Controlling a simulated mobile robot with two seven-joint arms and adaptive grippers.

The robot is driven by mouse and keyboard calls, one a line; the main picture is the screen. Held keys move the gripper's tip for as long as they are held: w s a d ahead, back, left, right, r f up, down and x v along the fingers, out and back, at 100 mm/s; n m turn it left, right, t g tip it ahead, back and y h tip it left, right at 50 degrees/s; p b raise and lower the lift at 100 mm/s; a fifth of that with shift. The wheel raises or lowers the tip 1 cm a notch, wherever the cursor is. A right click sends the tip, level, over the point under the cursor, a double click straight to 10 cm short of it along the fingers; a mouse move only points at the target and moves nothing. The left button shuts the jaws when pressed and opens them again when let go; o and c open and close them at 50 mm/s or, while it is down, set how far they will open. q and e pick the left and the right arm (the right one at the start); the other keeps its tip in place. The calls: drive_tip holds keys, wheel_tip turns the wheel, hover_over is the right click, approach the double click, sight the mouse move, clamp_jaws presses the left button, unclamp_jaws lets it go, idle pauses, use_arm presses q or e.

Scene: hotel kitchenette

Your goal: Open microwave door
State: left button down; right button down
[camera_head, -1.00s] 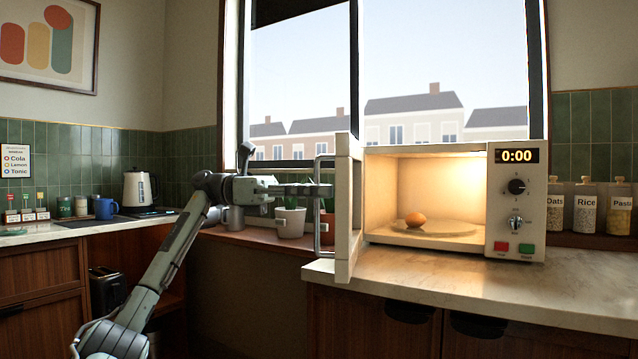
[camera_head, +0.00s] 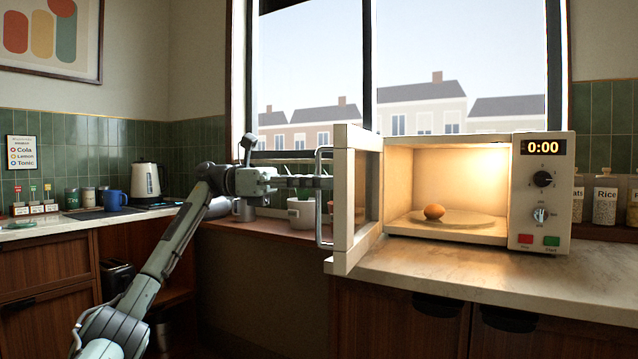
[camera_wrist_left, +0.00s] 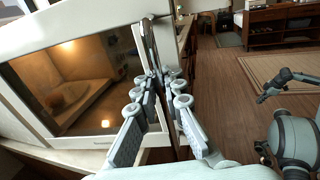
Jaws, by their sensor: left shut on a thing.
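The cream microwave (camera_head: 541,205) stands on the counter with its door (camera_head: 358,200) swung wide open to the left. The inside is lit, and a brown egg (camera_head: 434,211) lies on the turntable (camera_head: 467,219). The door's metal bar handle (camera_head: 319,225) is on the door's outer left side. My left gripper (camera_head: 318,181) is shut on the handle about a third of the way down. The left wrist view shows its fingers (camera_wrist_left: 163,76) closed around the dark bar beside the door's glass (camera_wrist_left: 75,80). My right arm shows at that view's right edge; its fingers are too small to read.
The pale counter (camera_head: 480,275) is clear in front of the microwave. Jars (camera_head: 606,205) stand right of the microwave. A kettle (camera_head: 145,182) and blue mug (camera_head: 114,200) are on the far-left counter.

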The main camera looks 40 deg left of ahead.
use_arm(q)
drive_tip(key=shift+f, duration=0.1)
drive_tip(key=c, duration=1.9)
unclamp_jaws()
drive_tip(key=shift+s+a, duration=0.1)
drive_tip(key=v, duration=1.2)
